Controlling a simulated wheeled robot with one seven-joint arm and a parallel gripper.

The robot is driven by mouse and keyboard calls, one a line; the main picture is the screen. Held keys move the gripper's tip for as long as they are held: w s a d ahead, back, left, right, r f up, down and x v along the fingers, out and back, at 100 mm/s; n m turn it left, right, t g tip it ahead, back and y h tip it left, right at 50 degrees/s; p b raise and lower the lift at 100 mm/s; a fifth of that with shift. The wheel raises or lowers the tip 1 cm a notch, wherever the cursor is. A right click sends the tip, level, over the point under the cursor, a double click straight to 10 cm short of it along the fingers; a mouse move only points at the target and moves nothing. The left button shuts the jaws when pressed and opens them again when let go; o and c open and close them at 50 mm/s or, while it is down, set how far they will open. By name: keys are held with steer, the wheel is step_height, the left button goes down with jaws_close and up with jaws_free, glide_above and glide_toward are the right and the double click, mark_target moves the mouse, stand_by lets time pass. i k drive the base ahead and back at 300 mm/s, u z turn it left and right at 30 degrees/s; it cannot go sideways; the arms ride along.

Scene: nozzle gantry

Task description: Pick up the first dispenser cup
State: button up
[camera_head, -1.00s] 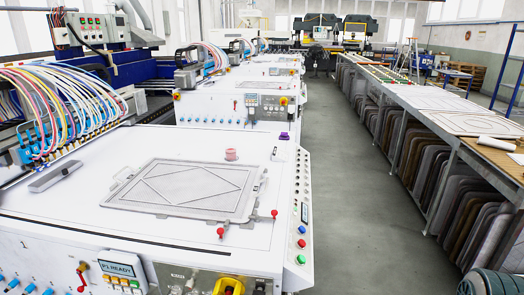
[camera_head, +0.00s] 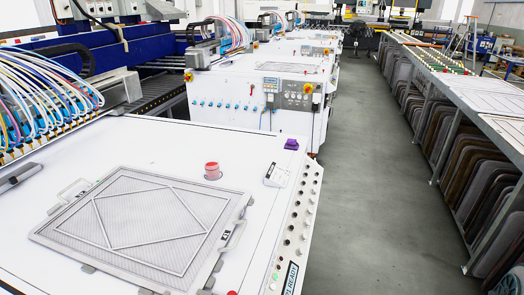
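A small round pink-red cup (camera_head: 212,170), which looks like the dispenser cup, stands on the white machine top (camera_head: 130,145), behind the far right corner of a grey framed plate (camera_head: 140,222). Nothing touches the cup. My gripper is not in this view, so its state does not show.
Coloured hoses (camera_head: 45,100) crowd the left. A clear grey aisle (camera_head: 370,190) runs between the machines and a long rack (camera_head: 460,150) of panels.

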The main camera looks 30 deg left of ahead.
mark_target(212, 168)
steer(key=i, duration=2.85)
steer(key=u, duration=3.85)
steer(key=i, duration=0.5)
